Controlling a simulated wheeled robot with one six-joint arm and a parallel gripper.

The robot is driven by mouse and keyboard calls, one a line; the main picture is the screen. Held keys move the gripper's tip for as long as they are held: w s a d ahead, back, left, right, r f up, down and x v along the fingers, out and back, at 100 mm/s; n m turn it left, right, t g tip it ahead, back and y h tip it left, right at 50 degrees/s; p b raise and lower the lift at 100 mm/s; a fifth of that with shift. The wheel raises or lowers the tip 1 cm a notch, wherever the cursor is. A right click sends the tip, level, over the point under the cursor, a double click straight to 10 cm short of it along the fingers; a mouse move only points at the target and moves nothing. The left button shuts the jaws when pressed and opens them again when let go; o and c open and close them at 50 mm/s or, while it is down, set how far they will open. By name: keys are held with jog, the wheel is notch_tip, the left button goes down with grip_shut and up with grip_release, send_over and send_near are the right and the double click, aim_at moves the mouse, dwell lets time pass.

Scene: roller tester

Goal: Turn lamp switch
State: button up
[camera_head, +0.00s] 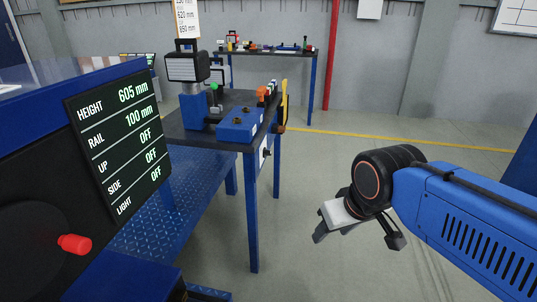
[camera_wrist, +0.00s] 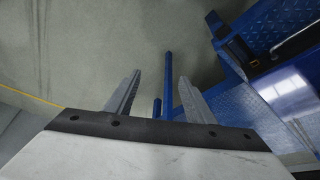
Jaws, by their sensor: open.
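My gripper (camera_head: 357,236) hangs over open floor at the right in the head view, its two fingers spread apart and nothing between them. In the wrist view the open fingers (camera_wrist: 160,78) point past a blue post toward the floor. A lamp-like head with a pale ribbed face (camera_head: 187,66) stands on the blue-legged bench. A small light plate with a dark knob (camera_head: 265,153) sits on the bench's side below the top; I cannot tell whether it is the lamp switch. The black display (camera_head: 120,135) reads LIGHT OFF. My gripper is apart from all of these.
The bench (camera_head: 205,136) carries a blue box (camera_head: 240,124) and coloured-handled tools. A red knob (camera_head: 74,244) is on the dark machine at the left. A second table (camera_head: 265,53) stands at the back wall. The floor between bench and arm is clear.

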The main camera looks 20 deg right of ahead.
jog(key=n+t+y, duration=0.3)
jog(key=t+y, duration=0.1)
jog(key=y, duration=1.2)
send_near(267, 153)
jog(key=w+d+v, duration=0.1)
jog(key=w+v, duration=0.1)
jog(key=v, duration=0.7)
jog(key=x, duration=1.6)
jog(key=shift+w+a+f, duration=0.25)
jog(key=shift+f, duration=0.1)
jog(key=c, duration=1.1)
